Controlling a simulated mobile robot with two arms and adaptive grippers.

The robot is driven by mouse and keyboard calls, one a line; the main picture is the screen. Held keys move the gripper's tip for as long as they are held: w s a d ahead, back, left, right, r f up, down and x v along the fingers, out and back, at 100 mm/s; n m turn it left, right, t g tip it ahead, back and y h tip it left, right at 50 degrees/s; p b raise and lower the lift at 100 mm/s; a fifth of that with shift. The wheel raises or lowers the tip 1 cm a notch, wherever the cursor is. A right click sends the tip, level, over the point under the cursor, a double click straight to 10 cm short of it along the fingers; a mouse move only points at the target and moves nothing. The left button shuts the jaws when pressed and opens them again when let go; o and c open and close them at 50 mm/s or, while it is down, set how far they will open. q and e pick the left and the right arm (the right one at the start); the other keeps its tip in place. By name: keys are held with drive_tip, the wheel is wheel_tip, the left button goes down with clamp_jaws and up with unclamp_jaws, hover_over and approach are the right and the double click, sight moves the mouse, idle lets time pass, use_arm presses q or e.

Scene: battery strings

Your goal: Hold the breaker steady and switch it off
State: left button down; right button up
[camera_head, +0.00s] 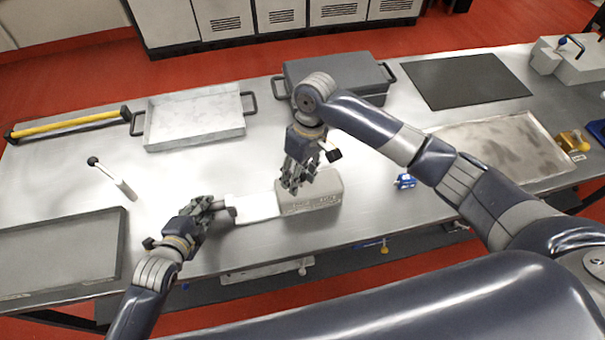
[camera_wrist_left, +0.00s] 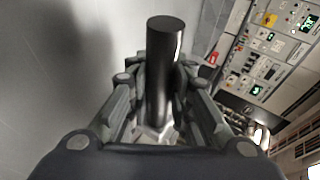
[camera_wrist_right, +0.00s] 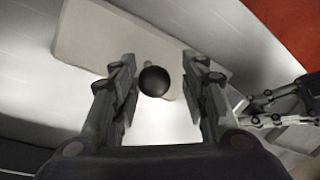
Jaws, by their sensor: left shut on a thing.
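The breaker is a beige-grey block (camera_head: 312,196) with a pale flat part (camera_head: 256,207) at its left, near the table's front edge. My left gripper (camera_head: 218,206) is at the left end of this part, shut on a dark handle. The left wrist view shows the black cylindrical handle (camera_wrist_left: 163,75) between its fingers. My right gripper (camera_head: 293,184) points down over the block. In the right wrist view my right gripper (camera_wrist_right: 162,88) is open, with a black ball knob (camera_wrist_right: 153,81) seen between its fingers. Contact with the knob is not visible. The block (camera_wrist_right: 100,40) lies behind the knob.
A lever with a black ball (camera_head: 112,179) lies at the left. A pale tray (camera_head: 195,130), a dark-grey case (camera_head: 345,72) and a black mat (camera_head: 460,82) lie farther back. A small blue item (camera_head: 404,181) is right of the breaker. The table between is clear.

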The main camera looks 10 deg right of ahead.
use_arm(q)
drive_tip(key=shift+s+f, duration=0.3)
drive_tip(key=shift+f, duration=0.25)
use_arm(e)
drive_tip(key=shift+d, duration=0.1)
drive_tip(key=shift+w+d+r, duration=0.15)
drive_tip(key=shift+r, duration=0.25)
wheel_tip(320, 180, up, 11)
drive_tip(key=d, duration=0.1)
drive_tip(key=shift+w+d, duration=0.3)
drive_tip(key=shift+w, duration=0.15)
use_arm(q)
drive_tip(key=c, duration=1.4)
unclamp_jaws()
drive_tip(key=shift+o, duration=0.2)
drive_tip(key=shift+w+a+r, duration=0.1)
drive_tip(key=shift+w+r, duration=0.05)
drive_tip(key=shift+w, duration=0.1)
use_arm(e)
drive_tip(key=shift+w+f, duration=0.1)
use_arm(q)
drive_tip(key=shift+r, duration=0.1)
drive_tip(key=v, duration=1.2)
